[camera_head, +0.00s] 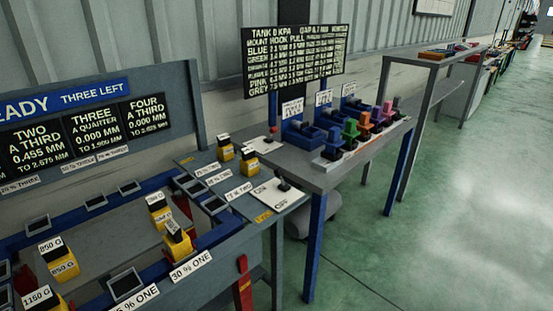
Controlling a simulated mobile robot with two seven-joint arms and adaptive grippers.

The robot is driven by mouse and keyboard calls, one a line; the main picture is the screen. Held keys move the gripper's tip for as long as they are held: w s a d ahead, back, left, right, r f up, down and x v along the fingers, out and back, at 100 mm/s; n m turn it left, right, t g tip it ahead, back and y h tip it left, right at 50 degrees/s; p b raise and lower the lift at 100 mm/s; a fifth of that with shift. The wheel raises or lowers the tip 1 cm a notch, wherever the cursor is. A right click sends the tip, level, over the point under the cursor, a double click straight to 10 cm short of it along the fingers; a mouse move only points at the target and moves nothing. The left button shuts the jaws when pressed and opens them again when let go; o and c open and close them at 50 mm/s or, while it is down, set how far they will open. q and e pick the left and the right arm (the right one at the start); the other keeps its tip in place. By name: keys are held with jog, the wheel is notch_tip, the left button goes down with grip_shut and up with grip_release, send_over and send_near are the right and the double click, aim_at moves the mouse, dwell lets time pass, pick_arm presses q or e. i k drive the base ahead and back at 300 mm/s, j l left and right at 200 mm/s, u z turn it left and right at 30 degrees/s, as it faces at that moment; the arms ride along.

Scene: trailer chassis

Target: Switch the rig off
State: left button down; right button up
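A white switch plate (269,198) lies on the grey bench beside the blue-framed rig, near the middle of the head view. A small dark lever (283,185) stands on it, toward its right side. ON is lettered on the left of the plate; the lettering near its front is too small to read surely. I cannot tell which way the lever is set. The blue frame of the rig (215,238) fills the lower left, with yellow weights (178,243) on it. Neither of my grippers is in view.
A display board (70,120) reads "READY THREE LEFT". A black text board (296,60) stands behind a grey table (325,178) with blue holders and coloured blocks (365,122). A red-topped control (272,133) is behind the switch. Green floor at right is open.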

aim_at(278, 172)
jog(key=i+l+u, duration=0.1)
jog(key=u, duration=1.15)
jog(key=l+u, duration=0.4)
jog(key=k+l+u, duration=0.1)
jog(key=l+u, duration=0.25)
jog(key=l, duration=0.15)
jog(key=k+l+u, duration=0.15)
jog(key=l, duration=0.15)
jog(key=l+u, duration=0.15)
jog(key=l, duration=0.2)
jog(key=k+l+u, duration=0.1)
jog(key=l, duration=0.2)
jog(key=k+l, duration=0.15)
jog(key=l, duration=0.2)
jog(key=k+l, duration=0.15)
jog(key=l, duration=0.2)
jog(key=k+l+u, duration=0.1)
jog(key=l, duration=0.25)
jog(key=k+l, duration=0.4)
jog(key=l, duration=0.3)
jog(key=u, duration=0.05)
